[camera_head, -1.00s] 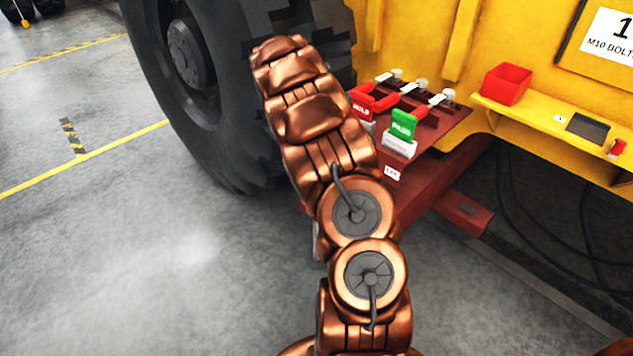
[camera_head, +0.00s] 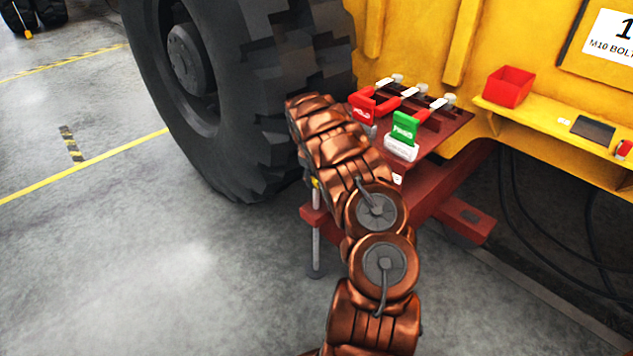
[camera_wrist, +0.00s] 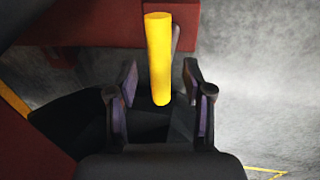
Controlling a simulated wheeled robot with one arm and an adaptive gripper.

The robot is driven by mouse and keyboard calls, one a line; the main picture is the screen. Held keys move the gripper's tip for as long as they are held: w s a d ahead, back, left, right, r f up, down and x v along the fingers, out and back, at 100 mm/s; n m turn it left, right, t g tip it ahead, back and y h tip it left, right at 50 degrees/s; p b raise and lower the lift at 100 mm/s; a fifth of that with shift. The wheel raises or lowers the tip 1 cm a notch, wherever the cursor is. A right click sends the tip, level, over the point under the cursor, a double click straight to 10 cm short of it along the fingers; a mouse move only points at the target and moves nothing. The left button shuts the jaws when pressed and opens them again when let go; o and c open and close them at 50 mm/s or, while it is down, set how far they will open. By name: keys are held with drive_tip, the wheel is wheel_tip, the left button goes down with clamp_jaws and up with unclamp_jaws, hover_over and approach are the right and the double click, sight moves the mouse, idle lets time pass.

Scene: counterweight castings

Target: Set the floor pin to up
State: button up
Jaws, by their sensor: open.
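The floor pin shows as a yellow upright cylinder (camera_wrist: 158,55) in the wrist view, a grey piece just behind it. In the head view a bit of yellow (camera_head: 315,182) shows beside my arm, above a grey post (camera_head: 316,240) that runs down to a round foot on the floor. My gripper (camera_wrist: 160,88) is open in the wrist view, with one finger on each side of the yellow cylinder's lower end. I see gaps on both sides; depth is hard to judge. In the head view my gripper is hidden behind my arm.
A dark red frame (camera_head: 466,220) juts out by a large black tyre (camera_head: 235,110). On the frame's shelf are a red tag (camera_head: 363,107) and a green tag (camera_head: 404,128). A yellow ledge (camera_head: 548,122) holds a red bin (camera_head: 509,86).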

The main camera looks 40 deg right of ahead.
drive_tip(key=shift+d+f, duration=0.2)
drive_tip(key=shift+f, duration=0.75)
drive_tip(key=shift+c, duration=0.4)
clamp_jaws()
